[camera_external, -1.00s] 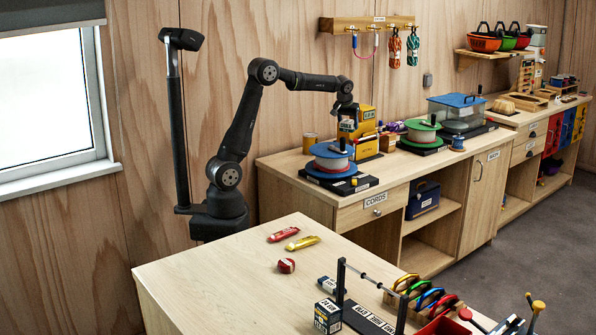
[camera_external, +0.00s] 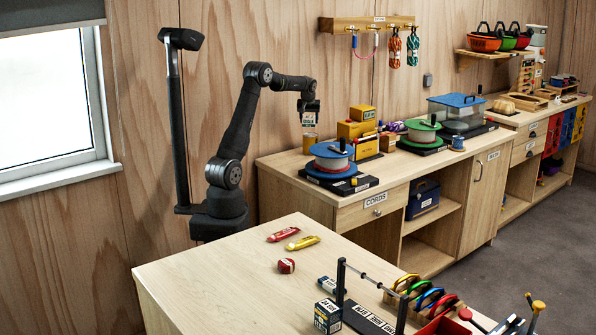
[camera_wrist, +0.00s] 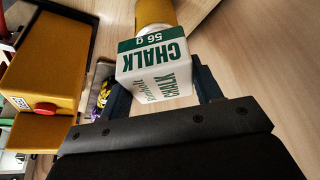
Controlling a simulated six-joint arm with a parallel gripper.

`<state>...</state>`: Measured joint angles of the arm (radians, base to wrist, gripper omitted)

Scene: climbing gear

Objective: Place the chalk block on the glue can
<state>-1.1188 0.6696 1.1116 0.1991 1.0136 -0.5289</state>
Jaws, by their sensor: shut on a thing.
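The chalk block (camera_wrist: 155,70) is a white box with green bands and "CHALK 56 g" lettering. My gripper (camera_wrist: 164,92) is shut on it, one finger on each side. In the external view my gripper (camera_external: 309,104) holds the chalk block (camera_external: 309,118) just above a tan-yellow can (camera_external: 309,144), which I take for the glue can. A small gap seems to show between them. In the wrist view the can (camera_wrist: 155,12) is at the top edge, partly hidden behind the block; its label cannot be read.
A yellow machine (camera_external: 357,133) stands right of the can; it is at the left in the wrist view. A blue-topped cord spool (camera_external: 331,158) on a black base is in front. The wall is behind.

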